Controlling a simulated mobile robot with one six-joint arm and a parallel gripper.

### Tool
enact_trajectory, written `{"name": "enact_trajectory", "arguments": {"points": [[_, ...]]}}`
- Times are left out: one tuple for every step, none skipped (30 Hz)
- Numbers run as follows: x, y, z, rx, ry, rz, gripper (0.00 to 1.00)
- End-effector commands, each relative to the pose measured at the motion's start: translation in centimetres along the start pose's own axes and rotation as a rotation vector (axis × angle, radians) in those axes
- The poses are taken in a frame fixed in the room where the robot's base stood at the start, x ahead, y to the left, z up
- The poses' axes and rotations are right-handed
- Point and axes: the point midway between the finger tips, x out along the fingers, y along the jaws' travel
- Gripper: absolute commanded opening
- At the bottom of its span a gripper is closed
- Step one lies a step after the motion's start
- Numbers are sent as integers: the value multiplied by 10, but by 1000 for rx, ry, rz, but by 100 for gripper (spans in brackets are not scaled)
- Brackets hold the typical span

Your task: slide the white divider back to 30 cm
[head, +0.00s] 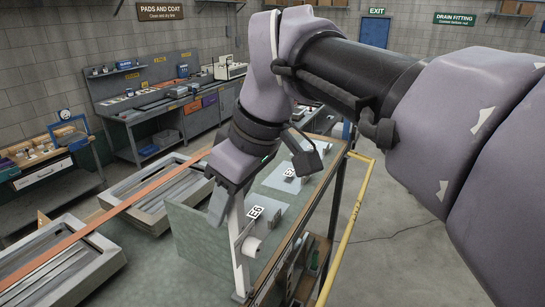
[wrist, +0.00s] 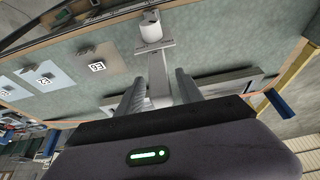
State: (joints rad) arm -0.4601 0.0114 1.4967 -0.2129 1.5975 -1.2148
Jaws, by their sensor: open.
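My gripper (head: 217,206) points down over the near end of the green-topped bench. In the wrist view its two fingers (wrist: 160,74) are apart. A pale, T-shaped upright piece (wrist: 158,62), which looks like the white divider, shows between and beyond the fingers; I cannot tell whether they touch it. In the head view a narrow white strip (head: 236,245), likely the same divider, stands just below and right of the gripper, partly hidden by it. A white cylinder (wrist: 150,28) sits beyond the crosspiece, by a dark rail. No 30 cm mark is readable.
A tag reading E6 (head: 255,212) stands on the bench beside a grey block, with another tag (head: 289,172) farther back. A yellow rail (head: 344,225) runs along the bench's right side. Right floor is open.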

Motion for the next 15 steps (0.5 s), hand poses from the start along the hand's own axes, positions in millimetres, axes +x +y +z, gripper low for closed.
{"name": "enact_trajectory", "arguments": {"points": [[0, 0, 0, 0, 0, 0, 44], [0, 0, 0, 0, 0, 0, 44], [0, 0, 0, 0, 0, 0, 44], [0, 0, 0, 0, 0, 0, 44], [0, 0, 0, 0, 0, 0, 38], [0, 0, 0, 0, 0, 0, 30], [-1, 0, 0, 0, 0, 0, 24], [-1, 0, 0, 0, 0, 0, 18], [-1, 0, 0, 0, 0, 0, 10], [-1, 0, 0, 0, 0, 0, 4], [-1, 0, 0, 0, 0, 0, 0], [-1, 0, 0, 0, 0, 0, 0], [-1, 0, 0, 0, 0, 0, 0], [-1, 0, 0, 0, 0, 0, 0], [-1, 0, 0, 0, 0, 0, 0]]}}
